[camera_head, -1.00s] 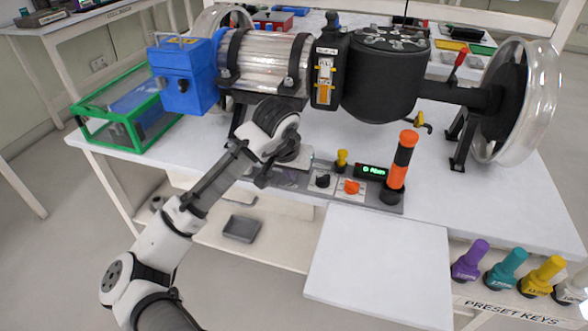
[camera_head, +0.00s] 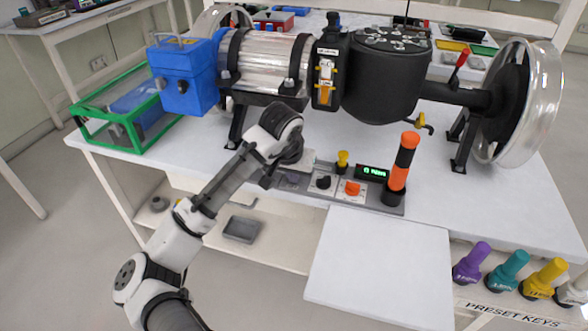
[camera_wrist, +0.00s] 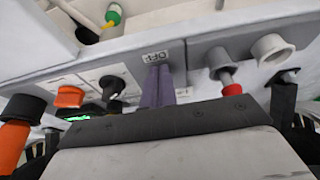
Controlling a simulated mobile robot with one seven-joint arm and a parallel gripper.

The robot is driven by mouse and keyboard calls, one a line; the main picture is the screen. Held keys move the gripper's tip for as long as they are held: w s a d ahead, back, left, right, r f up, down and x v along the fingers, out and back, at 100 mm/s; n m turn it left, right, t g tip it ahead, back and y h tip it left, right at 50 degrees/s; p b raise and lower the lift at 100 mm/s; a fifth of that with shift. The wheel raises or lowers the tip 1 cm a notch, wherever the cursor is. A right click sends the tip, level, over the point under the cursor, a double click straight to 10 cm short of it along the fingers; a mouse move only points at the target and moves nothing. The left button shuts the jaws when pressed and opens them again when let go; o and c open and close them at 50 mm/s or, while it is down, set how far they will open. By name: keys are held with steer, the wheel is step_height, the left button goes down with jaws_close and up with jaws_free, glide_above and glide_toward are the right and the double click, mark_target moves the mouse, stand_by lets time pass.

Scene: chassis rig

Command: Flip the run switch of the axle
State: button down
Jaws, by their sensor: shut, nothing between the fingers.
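The axle's control panel (camera_head: 312,190) lies along the front edge of the bench in the head view. In the wrist view an OFF label (camera_wrist: 153,57) shows on its grey-purple plate (camera_wrist: 175,55). In the wrist view my gripper (camera_wrist: 157,72) shows two purple-grey fingers pressed together, tips right by the OFF label. No switch lever can be made out there; the fingers may cover it. I cannot tell whether they touch the panel.
Close beside are a black knob (camera_head: 323,181), an orange knob (camera_head: 352,188), a yellow knob (camera_head: 343,158), a small green-lit display (camera_head: 371,173) and an orange-black post (camera_head: 402,165). A red-tipped control (camera_wrist: 232,88) is near the fingers. The axle's drum (camera_head: 270,58) stands behind.

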mark_target(293, 185)
steer(key=shift+w+d+f, duration=0.15)
steer(key=shift+f, duration=0.1)
steer(key=shift+r+p, duration=0.65)
steer(key=shift+r, duration=0.05)
steer(key=r+p, duration=0.1)
steer(key=r, duration=0.1)
steer(key=r+p, duration=0.4)
steer(key=shift+s, duration=0.3)
steer(key=shift+f, duration=0.1)
